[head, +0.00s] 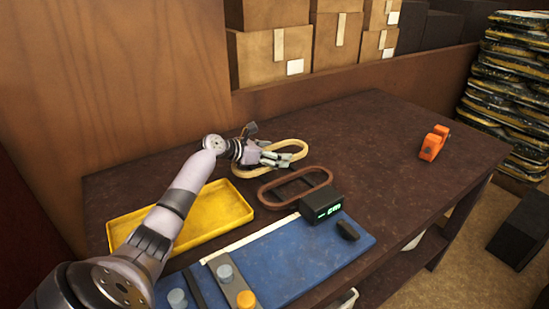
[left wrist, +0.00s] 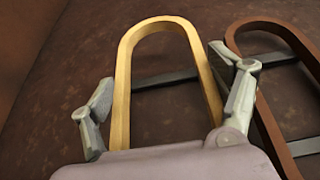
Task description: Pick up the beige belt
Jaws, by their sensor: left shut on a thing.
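The beige belt (head: 299,147) is an oblong closed loop at the back middle of the dark table (head: 380,140). It also shows in the left wrist view (left wrist: 122,95), running away from me between the two fingers. My left gripper (head: 268,157) reaches over the belt from the left in the head view. In the left wrist view my left gripper (left wrist: 165,110) has one finger on each outer side of the loop and is shut on it. The belt's near end is hidden behind the gripper body. I cannot tell whether the belt is clear of the table. My right gripper is not in view.
A brown belt (head: 262,194) lies close beside the beige one. A yellow tray (head: 240,212), a blue mat (head: 335,262) and a black box with a green display (head: 320,207) are nearer. An orange object (head: 433,143) stands right. The table's right middle is clear.

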